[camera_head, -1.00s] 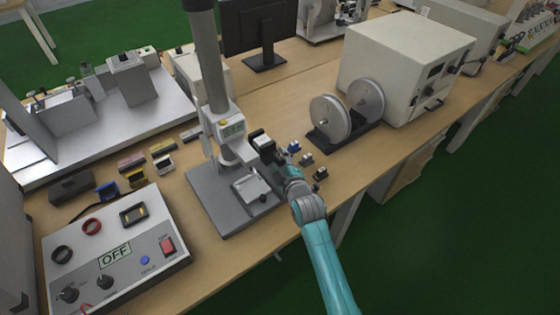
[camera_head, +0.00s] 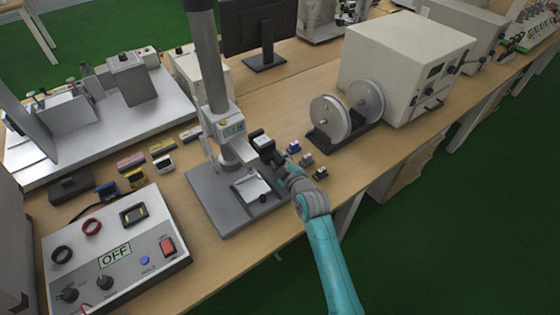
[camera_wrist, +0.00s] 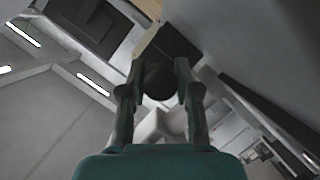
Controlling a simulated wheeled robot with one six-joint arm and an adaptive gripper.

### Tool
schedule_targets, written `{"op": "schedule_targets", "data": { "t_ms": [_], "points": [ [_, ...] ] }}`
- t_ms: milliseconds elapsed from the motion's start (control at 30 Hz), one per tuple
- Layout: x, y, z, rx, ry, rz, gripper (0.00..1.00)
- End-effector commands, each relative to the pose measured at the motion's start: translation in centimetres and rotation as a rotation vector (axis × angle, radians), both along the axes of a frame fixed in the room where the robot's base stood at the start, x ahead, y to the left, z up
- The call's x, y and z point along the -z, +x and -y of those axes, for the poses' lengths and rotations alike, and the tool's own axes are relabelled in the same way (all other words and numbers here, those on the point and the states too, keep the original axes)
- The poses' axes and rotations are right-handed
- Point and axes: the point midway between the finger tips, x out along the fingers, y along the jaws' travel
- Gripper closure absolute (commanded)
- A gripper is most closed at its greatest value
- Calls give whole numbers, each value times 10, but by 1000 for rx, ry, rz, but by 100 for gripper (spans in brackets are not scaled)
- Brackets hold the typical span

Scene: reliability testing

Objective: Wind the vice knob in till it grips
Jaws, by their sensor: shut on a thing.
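In the wrist view my gripper (camera_wrist: 157,70) has a finger on each side of a round dark knob (camera_wrist: 158,84) and is shut on it. A dark block (camera_wrist: 172,45) lies right behind the knob. In the head view my gripper (camera_head: 280,162) is beside a small black and white block (camera_head: 262,142), apparently the vice, to the right of the test stand's column. The knob is hidden there by my gripper. I cannot tell how far apart the vice jaws are.
The test stand's grey base (camera_head: 215,205) carries a small pale plate (camera_head: 251,188). A control box (camera_head: 118,255) reading OFF stands at the left. Several small blocks (camera_head: 307,159) lie right of my gripper, before a two-wheeled device (camera_head: 330,118). The front table edge is close.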

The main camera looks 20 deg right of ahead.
Motion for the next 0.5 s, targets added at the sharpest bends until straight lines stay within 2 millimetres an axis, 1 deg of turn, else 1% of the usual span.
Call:
{"op": "schedule_targets", "data": {
  "t_ms": [500],
  "points": [
    [0,0,1,1,467,-153,100]
  ]
}}
